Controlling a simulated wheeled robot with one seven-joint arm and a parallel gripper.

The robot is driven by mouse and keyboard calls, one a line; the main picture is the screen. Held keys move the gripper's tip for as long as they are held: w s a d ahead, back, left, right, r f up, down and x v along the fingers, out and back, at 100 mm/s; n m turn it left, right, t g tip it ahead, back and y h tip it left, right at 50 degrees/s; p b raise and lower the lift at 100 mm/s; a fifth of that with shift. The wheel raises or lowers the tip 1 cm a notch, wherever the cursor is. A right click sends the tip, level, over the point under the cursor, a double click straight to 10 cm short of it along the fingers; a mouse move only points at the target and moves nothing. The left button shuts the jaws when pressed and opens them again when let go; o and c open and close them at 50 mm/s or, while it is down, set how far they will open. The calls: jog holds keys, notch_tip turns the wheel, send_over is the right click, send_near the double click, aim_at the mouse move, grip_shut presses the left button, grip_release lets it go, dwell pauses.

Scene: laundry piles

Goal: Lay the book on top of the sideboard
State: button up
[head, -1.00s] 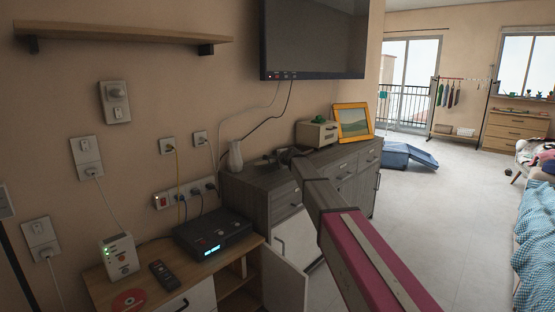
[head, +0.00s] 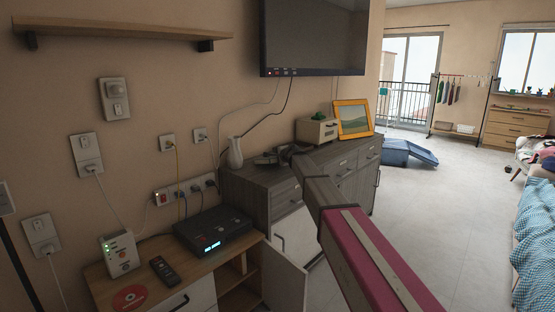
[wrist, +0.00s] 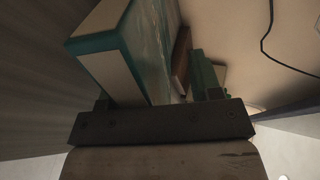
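The sideboard (head: 285,196) is a grey wood cabinet against the wall below the television. My gripper (head: 283,156) is small and dark at its near end, low over the top; its fingers are hard to make out there. In the wrist view a thick book (wrist: 152,45) with a teal cover and cream page edges lies close in front of my gripper (wrist: 158,88), between the finger areas. The far finger shows dark green to the right of the book; the other is mostly hidden by it. I cannot tell whether they press on the book.
On the sideboard stand a white vase (head: 235,152), a small cream box (head: 317,131) and a yellow picture frame (head: 353,119). A lower cabinet (head: 101,280) with a black device (head: 213,232) is at front left, its white door (head: 285,275) open. Open floor lies right.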

jog(key=v, duration=1)
jog(key=shift+s+r, duration=0.1)
dwell(0.5)
